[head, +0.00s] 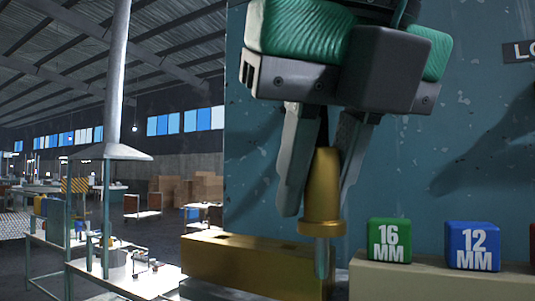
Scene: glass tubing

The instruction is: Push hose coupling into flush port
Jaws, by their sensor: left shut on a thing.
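My left gripper (318,185) comes down from the top of the head view, its fingers pointing down. It is shut on a brass hose coupling (323,205), which is upright with its wide flange low. A pale greenish, glass-like tip (321,258) points down from under the flange. A long brass block (225,262) with dark openings in its top lies below and to the left. The tip overlaps the block's right end; I cannot tell whether it is inside it or in front. The flush port cannot be made out clearly. My right gripper is not in view.
A beige ledge (430,280) at right carries a green 16 MM cube (389,240), a blue 12 MM cube (472,246) and part of a red one (532,245). A worn teal panel (470,150) stands behind. Workshop tables (120,280) are at far left.

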